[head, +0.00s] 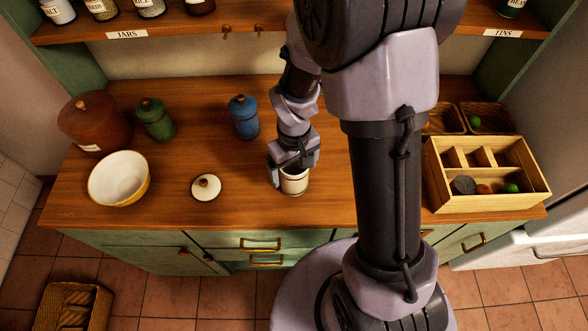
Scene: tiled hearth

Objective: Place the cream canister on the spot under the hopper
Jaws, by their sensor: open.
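The cream canister (295,184) stands on the wooden counter near its front edge, close to the middle, with its top partly hidden by my gripper. My gripper (289,170) is at the canister's top, with a dark finger down along its left side. Its jaws are open; I cannot tell whether they touch the canister. A cream lid with a brown knob (206,187) lies on the counter to the left. No hopper or marked spot is seen; my arm hides part of the counter to the right.
Blue (243,117) and green (155,119) canisters, a brown pot (93,121) and a yellow bowl (119,179) stand left. A divided wooden box (487,202) holds small items at right. A shelf (160,27) overhangs the back. The counter is clear between lid and cream canister.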

